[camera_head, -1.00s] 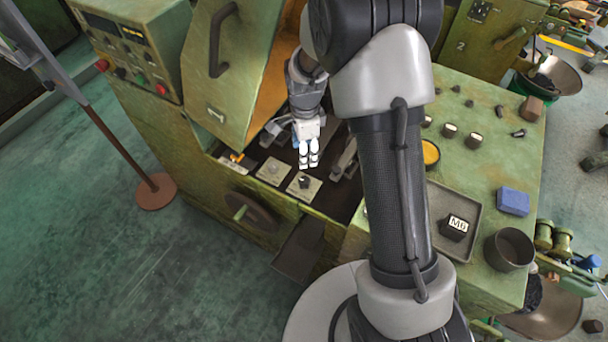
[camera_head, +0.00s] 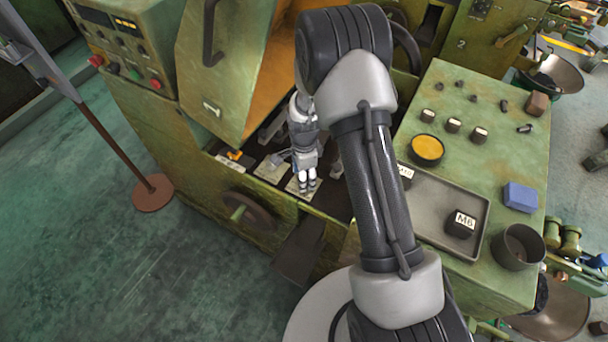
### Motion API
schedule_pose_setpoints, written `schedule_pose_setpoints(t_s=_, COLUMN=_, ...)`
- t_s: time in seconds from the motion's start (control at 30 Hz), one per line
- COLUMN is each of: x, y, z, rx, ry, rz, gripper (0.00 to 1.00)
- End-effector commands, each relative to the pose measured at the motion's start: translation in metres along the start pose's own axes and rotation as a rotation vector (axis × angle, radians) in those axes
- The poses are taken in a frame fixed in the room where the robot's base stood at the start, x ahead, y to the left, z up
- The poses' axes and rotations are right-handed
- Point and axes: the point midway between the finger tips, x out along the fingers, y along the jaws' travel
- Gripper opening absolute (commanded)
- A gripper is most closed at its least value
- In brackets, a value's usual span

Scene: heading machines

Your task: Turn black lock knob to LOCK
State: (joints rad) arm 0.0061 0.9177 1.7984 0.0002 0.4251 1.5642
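My gripper (camera_head: 307,187) points down into the open bay of the green machine, over the right-hand pale plate (camera_head: 292,187). Its white fingertips are close together at that plate. The black lock knob on this plate is hidden behind the fingers. I cannot tell whether the fingers touch the knob or stand around it, nor how it is turned. Any LOCK marking is too small to read or covered. A second pale plate (camera_head: 268,172) lies just left of the gripper, partly covered by it.
The raised machine cover (camera_head: 225,100) stands close to the left of my gripper. An orange part (camera_head: 235,155) sits at the bay's left. A handwheel (camera_head: 246,211) is on the front. To the right, the green top holds a tray (camera_head: 428,228), an M6 block (camera_head: 461,223) and a blue block (camera_head: 520,197).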

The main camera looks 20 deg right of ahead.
Motion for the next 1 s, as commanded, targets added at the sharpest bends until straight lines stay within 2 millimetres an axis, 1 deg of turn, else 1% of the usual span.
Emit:
schedule_pose_setpoints(t_s=0.13, x=-0.0003, y=0.0, z=0.0, rx=0.0, ry=0.0, rz=0.0, gripper=0.49)
schedule_pose_setpoints(t_s=0.77, x=-0.0004, y=0.0001, z=0.0, rx=0.0, ry=0.0, rz=0.0, gripper=0.07)
schedule_pose_setpoints(t_s=1.0, x=-0.0004, y=0.0002, z=0.0, rx=-0.016, ry=0.0, rz=0.0, gripper=0.06)
